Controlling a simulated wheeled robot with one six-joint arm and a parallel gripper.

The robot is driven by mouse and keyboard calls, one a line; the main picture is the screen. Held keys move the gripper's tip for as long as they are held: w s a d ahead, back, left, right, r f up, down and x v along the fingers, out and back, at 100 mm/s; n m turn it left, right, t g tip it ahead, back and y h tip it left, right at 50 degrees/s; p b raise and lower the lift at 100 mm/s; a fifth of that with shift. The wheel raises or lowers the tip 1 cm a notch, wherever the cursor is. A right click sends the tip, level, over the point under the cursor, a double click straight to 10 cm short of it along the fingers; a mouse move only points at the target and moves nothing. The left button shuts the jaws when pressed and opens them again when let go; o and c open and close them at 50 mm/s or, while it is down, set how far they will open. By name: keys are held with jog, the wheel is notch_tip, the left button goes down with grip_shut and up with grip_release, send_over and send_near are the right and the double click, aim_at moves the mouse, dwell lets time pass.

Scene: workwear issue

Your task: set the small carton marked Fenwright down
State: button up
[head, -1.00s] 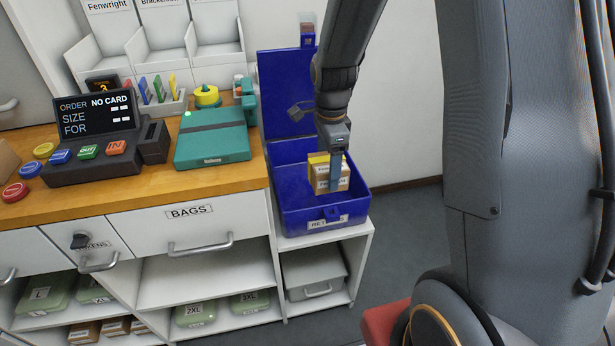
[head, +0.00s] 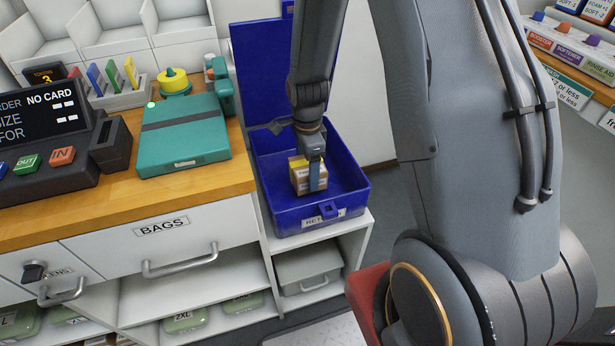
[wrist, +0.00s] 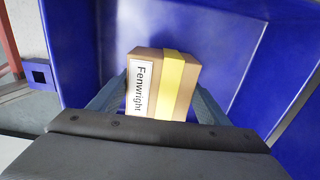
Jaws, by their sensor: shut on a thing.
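The small carton marked Fenwright (head: 302,178) is brown with a white label and a yellow band. In the wrist view the carton (wrist: 150,68) shows its label clearly between my two fingers. My gripper (head: 313,178) is shut on it, pointing down inside the open blue box (head: 283,213). The wrist view shows the box's blue walls and floor (wrist: 105,30) around the carton. I cannot tell whether the carton touches the box floor.
The blue box stands on a white shelf unit (head: 345,232), its lid (head: 262,65) raised at the back. To its left, a wooden counter (head: 215,180) holds a teal flat device (head: 185,140), a yellow round thing (head: 175,82) and an order display (head: 45,115). A grey bin (head: 308,268) sits below.

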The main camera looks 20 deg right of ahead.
jog(key=shift+f, duration=1.7)
jog(key=shift+f, duration=0.15)
jog(key=o, duration=1.3)
